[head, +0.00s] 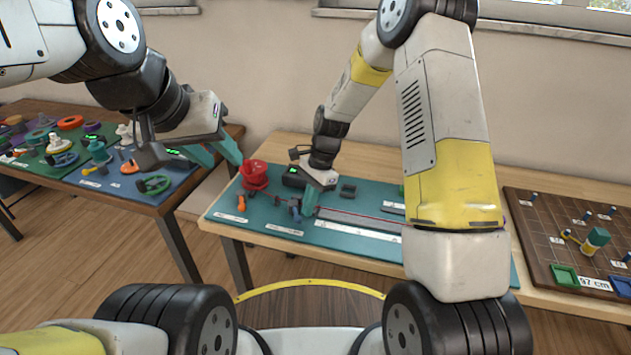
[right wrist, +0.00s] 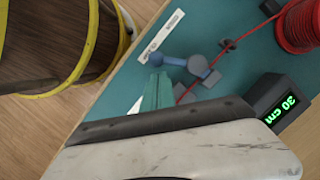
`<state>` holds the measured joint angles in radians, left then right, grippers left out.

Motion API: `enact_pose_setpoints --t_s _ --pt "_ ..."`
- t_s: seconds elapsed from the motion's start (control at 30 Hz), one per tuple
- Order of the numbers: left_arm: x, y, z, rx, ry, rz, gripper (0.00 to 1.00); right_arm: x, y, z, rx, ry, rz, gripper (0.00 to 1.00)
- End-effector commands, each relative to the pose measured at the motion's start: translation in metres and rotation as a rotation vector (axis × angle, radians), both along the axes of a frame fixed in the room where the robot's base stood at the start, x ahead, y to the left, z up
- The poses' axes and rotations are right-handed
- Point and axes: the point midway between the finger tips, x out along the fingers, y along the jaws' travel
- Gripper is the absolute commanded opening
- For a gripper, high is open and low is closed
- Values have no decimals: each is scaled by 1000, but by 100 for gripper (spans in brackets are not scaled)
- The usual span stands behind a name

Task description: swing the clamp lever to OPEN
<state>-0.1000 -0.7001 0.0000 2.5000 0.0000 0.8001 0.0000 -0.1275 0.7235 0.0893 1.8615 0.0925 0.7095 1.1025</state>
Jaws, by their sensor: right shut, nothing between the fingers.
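The clamp (head: 295,205) stands on the teal mat, small and partly behind my right gripper in the head view. In the right wrist view its blue lever (right wrist: 170,61) points left from a round blue-grey knob beside the grey clamp block (right wrist: 210,77). The label (right wrist: 161,36) near the lever is too small to read. The red cord (right wrist: 184,94) passes at the clamp. My right gripper (head: 309,208) is shut and empty; its teal fingertips (right wrist: 157,76) are close to the lever's end, contact unclear. My left gripper (head: 227,164) is open and empty, raised left of the red spool.
The red spool (head: 254,174) stands at the mat's back left, near a black box reading 30 cm (right wrist: 285,103). A grey strip (head: 358,219) runs right along the cord. Side tables hold other parts.

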Motion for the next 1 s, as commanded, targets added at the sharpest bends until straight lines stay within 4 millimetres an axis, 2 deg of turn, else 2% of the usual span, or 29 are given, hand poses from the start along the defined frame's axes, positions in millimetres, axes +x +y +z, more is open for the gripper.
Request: enact_pose_setpoints --t_s 0.57,1.0 --pt "0 0 0 0 0 0 36 -4 4 0 0 0 -14 0" --pt "0 0 0 0 0 0 36 -10 12 0 -1 0 -176 0"
